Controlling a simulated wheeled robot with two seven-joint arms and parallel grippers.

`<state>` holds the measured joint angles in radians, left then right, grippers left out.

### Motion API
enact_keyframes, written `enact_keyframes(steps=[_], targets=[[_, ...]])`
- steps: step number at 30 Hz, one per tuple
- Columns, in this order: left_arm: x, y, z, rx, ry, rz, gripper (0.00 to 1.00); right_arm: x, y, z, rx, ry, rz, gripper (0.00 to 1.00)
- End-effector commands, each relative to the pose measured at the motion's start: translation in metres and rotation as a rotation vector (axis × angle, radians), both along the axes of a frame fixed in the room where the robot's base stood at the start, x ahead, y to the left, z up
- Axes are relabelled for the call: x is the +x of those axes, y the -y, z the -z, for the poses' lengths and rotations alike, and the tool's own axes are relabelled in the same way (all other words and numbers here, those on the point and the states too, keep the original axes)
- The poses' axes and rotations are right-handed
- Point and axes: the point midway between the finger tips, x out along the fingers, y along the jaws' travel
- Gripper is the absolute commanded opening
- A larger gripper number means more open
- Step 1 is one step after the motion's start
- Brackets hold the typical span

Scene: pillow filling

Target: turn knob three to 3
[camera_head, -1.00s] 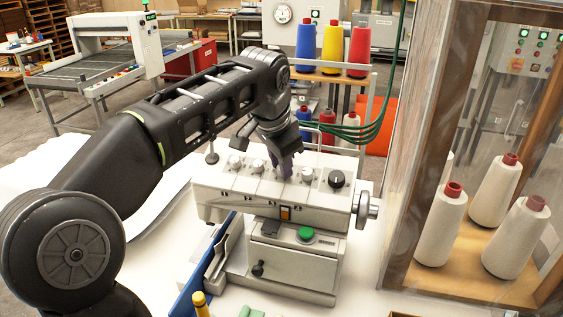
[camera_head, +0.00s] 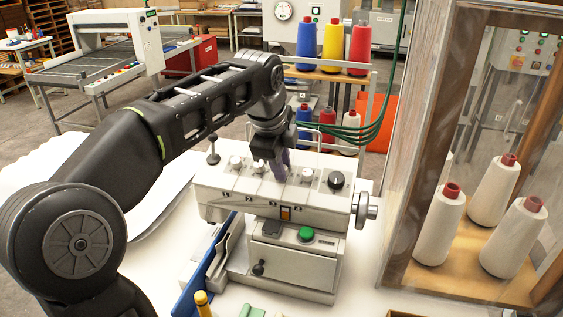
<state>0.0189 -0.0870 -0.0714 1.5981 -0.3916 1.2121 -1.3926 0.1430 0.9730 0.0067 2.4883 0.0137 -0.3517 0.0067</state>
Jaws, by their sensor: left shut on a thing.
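A white sewing machine (camera_head: 222,194) stands on the white table with a row of pale knobs along its top. From the left, the first knob (camera_head: 235,161) and the second knob (camera_head: 258,166) are in plain view. My left gripper (camera_head: 281,172) points down and is shut on the third knob, which its fingers hide. Another pale knob (camera_head: 307,174) is just right of the gripper, then a black knob (camera_head: 336,180). The dial marks are too small to read. My right gripper is out of view.
A green button (camera_head: 305,234) is on the machine's lower front, and a handwheel (camera_head: 367,207) is at its right end. A clear-walled cabinet with white thread cones (camera_head: 438,225) stands to the right. A blue panel (camera_head: 207,268) is at the front left.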

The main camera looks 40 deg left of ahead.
Motion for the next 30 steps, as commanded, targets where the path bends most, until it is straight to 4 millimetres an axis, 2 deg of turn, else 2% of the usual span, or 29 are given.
enact_keyframes(steps=[12,28,29,30], targets=[[0.0004,-0.0005,-0.0012,0.079,-0.025,0.23,0.0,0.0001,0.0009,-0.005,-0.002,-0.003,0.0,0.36],[0.0005,-0.0006,-0.0009,0.091,-0.029,0.263,0.0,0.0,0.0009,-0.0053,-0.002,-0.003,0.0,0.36],[0.0005,-0.0006,-0.0009,0.091,-0.029,0.263,0.22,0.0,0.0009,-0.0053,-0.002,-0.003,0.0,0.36],[0.0005,-0.0006,-0.0009,0.091,-0.029,0.263,0.25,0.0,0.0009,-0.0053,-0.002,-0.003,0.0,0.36]])
